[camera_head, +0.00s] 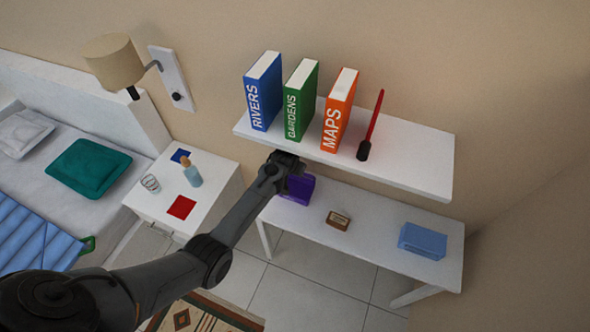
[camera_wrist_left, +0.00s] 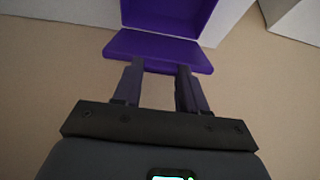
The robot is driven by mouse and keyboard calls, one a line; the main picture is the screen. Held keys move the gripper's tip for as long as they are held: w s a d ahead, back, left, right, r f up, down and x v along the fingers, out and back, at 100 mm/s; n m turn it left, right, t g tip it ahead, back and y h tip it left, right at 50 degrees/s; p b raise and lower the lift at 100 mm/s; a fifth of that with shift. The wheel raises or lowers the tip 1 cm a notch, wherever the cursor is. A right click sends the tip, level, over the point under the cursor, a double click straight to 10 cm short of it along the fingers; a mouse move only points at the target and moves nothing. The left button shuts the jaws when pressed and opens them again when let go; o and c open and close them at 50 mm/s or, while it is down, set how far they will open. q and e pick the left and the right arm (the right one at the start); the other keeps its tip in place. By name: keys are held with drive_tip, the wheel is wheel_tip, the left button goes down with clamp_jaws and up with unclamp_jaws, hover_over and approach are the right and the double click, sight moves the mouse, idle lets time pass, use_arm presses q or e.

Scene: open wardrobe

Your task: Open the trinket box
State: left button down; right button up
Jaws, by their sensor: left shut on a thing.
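The purple trinket box (camera_head: 298,190) stands on the white table under the shelf, partly hidden by my left arm. In the left wrist view its hollow body (camera_wrist_left: 172,14) shows at the top. A flat purple lid panel (camera_wrist_left: 160,46) extends from it toward my left gripper, so the box looks open. My left gripper (camera_wrist_left: 160,65) is shut on the lid's near edge; the exact grip point is hard to see. It also shows in the head view (camera_head: 294,180), at the box. My right gripper is not in view.
A brown clock-like block (camera_head: 338,220) and a blue box (camera_head: 422,241) are on the white table (camera_head: 385,225). Above it, a shelf (camera_head: 415,165) holds several books and a red stick (camera_head: 372,122). A nightstand (camera_head: 165,208) with a bottle stands at left.

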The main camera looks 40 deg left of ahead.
use_arm(q)
drive_tip(key=c, duration=0.6)
unclamp_jaws()
drive_tip(key=shift+r, duration=0.1)
drive_tip(key=s+d, duration=0.3)
drive_tip(key=s, duration=0.9)
drive_tip(key=shift+d+r, duration=0.35)
drive_tip(key=shift+r, duration=0.1)
